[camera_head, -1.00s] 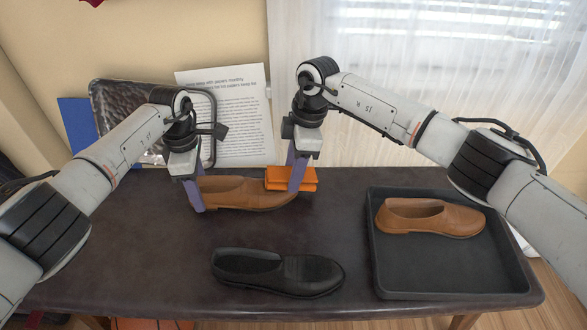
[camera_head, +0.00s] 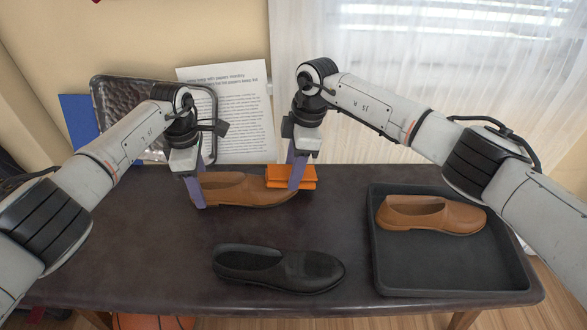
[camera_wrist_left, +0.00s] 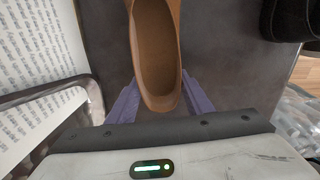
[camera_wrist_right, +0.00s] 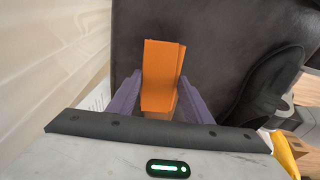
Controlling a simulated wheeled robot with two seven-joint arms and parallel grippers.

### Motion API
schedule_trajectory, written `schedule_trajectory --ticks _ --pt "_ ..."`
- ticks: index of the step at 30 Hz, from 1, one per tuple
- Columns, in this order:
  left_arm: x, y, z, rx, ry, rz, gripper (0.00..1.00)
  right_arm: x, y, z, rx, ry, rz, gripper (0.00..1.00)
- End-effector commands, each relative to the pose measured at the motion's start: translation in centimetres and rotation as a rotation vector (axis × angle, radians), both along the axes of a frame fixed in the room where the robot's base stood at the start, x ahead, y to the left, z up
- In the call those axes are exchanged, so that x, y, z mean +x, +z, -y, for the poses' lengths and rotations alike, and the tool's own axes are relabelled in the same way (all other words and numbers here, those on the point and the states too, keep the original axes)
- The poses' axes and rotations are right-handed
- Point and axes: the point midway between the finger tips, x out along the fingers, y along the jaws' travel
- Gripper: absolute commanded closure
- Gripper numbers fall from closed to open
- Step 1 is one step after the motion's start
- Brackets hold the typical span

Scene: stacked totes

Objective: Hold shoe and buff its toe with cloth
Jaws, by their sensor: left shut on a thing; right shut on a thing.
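A brown shoe (camera_head: 240,190) lies on the dark table at the back, its toe to the right. My left gripper (camera_head: 195,192) is shut on its heel end; the left wrist view shows the shoe's opening (camera_wrist_left: 155,60) between the fingers. My right gripper (camera_head: 294,172) is shut on an orange folded cloth (camera_head: 308,177), held at the shoe's toe. The cloth (camera_wrist_right: 160,75) shows between the fingers in the right wrist view and hides most of the toe. I cannot tell how firmly the cloth touches the toe.
A black shoe (camera_head: 280,269) lies at the front middle of the table (camera_head: 130,240). A dark tray (camera_head: 450,280) at the right holds another brown shoe (camera_head: 430,215). A printed sheet (camera_head: 240,115) and a metallic tray (camera_head: 112,95) stand at the back. The table's left front is clear.

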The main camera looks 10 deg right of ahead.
Motion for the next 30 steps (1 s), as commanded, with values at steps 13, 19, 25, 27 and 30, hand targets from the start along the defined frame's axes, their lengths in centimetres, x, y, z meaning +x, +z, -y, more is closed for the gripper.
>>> schedule_trajectory --ticks 13,19,25,27,30 --pt "0.0 0.0 0.1 -0.001 0.000 0.001 0.83 0.8 0.1 0.1 0.001 0.000 0.001 0.77" --pt "0.0 0.0 0.1 -0.001 0.000 0.001 0.83 0.3 0.0 0.1 0.000 0.001 0.001 0.77" --pt "0.0 0.1 0.1 -0.001 0.000 0.001 0.83 -0.5 -0.1 -0.1 0.000 0.000 0.000 0.77" --pt "0.0 0.1 0.1 -0.001 0.000 0.001 0.83 -0.6 -0.1 -0.1 0.000 0.000 0.000 0.77" --pt "0.0 0.1 0.1 -0.001 0.000 0.001 0.83 -0.6 -0.1 -0.1 0.000 0.000 -0.001 0.77"
